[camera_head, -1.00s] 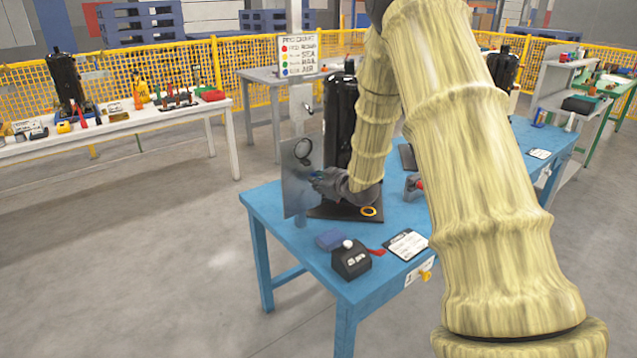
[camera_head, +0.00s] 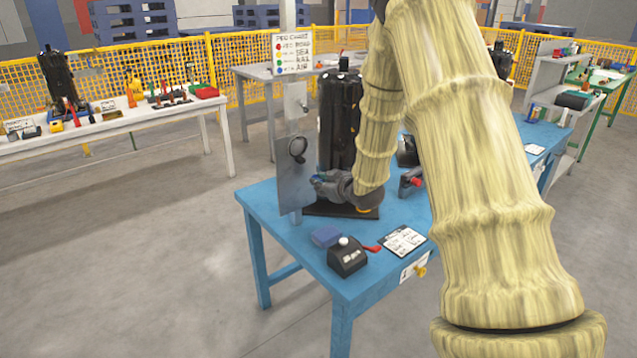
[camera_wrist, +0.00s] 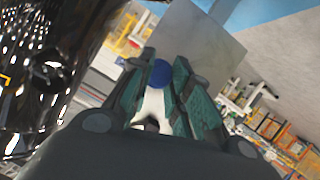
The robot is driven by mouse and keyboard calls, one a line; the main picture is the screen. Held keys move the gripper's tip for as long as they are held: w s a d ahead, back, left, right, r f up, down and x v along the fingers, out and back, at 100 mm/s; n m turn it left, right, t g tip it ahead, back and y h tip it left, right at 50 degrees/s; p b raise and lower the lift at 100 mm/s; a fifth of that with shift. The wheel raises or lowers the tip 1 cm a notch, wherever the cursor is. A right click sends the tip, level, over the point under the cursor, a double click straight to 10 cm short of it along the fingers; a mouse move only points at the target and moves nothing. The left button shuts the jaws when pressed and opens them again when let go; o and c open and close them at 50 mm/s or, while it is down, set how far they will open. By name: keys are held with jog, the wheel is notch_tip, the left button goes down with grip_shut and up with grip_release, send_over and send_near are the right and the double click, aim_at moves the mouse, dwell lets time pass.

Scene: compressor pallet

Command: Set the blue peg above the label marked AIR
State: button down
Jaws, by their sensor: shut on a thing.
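My gripper (camera_head: 322,183) is low beside the grey metal plate (camera_head: 293,185) on the blue table's left side. In the wrist view my gripper (camera_wrist: 160,85) is shut on the blue peg (camera_wrist: 160,73), whose round end shows between the pads. The plate (camera_wrist: 205,45) stands just beyond the peg; whether they touch I cannot tell. A white chart (camera_head: 292,53) on the post above the plate lists coloured dots with words; its bottom line, with a blue dot, reads AIR. The peg is not clear in the head view.
A tall black compressor (camera_head: 340,120) stands close behind my gripper. A round black ring (camera_head: 298,148) is on the plate.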

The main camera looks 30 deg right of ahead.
jog(key=shift+s+d, duration=0.1)
jog(key=shift+s, duration=1.15)
